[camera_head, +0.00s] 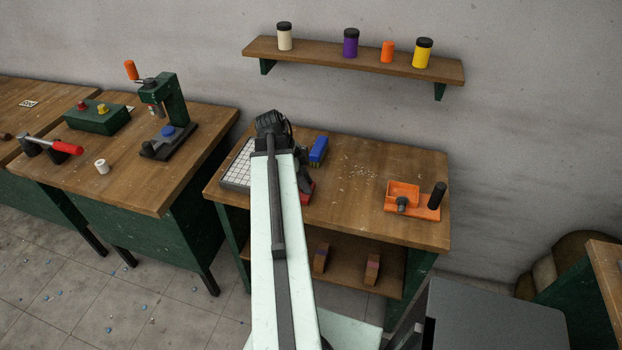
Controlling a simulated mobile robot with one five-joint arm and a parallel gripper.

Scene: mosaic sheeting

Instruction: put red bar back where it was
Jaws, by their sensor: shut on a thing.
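The red bar (308,192) shows only in part, just right of my pale arm, above or on the middle workbench. My gripper (305,184) is dark and mostly hidden behind the arm. It is shut on the red bar. Whether the bar touches the bench top I cannot tell. A white gridded sheet (238,168) lies at the left of the bench, partly hidden by my arm.
A wall shelf (300,50) holds several jars. A green press (170,115) stands on the left bench.

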